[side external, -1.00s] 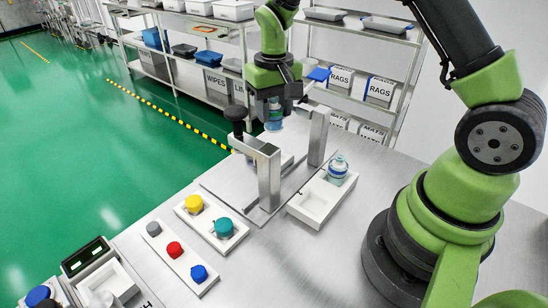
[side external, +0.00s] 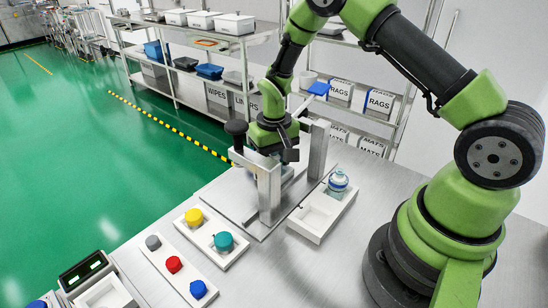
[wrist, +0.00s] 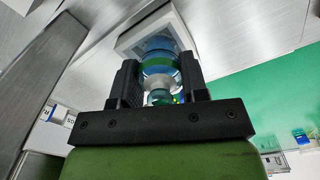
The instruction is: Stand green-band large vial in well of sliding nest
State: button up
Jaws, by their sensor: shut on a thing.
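The green-band large vial (wrist: 158,62) is between the jaws of my gripper (wrist: 160,78) in the wrist view, with blue and clear parts visible. My gripper is shut on it. Beyond the vial is a pale square block with a raised rim (wrist: 127,42), which looks like the sliding nest. The vial lines up over this block, but I cannot tell whether it touches the well floor. In the side view my gripper (side external: 282,152) is low between the posts of the metal frame, which hide the vial and most of the nest.
A metal frame (side external: 268,190) with a black knob (side external: 236,128) stands close around my gripper. A white tray (side external: 310,222) holds another banded vial (side external: 338,181).

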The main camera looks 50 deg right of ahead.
jog(key=o, duration=1)
jog(key=s+a+r+t, duration=0.2)
jog(key=s+r, duration=0.1)
jog(key=r, duration=0.9)
jog(key=s+a+r+t, duration=0.1)
jog(key=s+r, duration=0.3)
jog(key=r, duration=0.8)
jog(key=s+a+r+t+y, duration=0.1)
jog(key=s+a+t, duration=0.1)
jog(key=s, duration=0.4)
jog(key=s+a+r+t+y, duration=0.1)
jog(key=s+r+t, duration=0.1)
jog(key=s, duration=0.4)
jog(key=shift+s+a+r+n, duration=0.15)
jog(key=shift+s+a+n, duration=0.15)
jog(key=shift+s+a, duration=0.1)
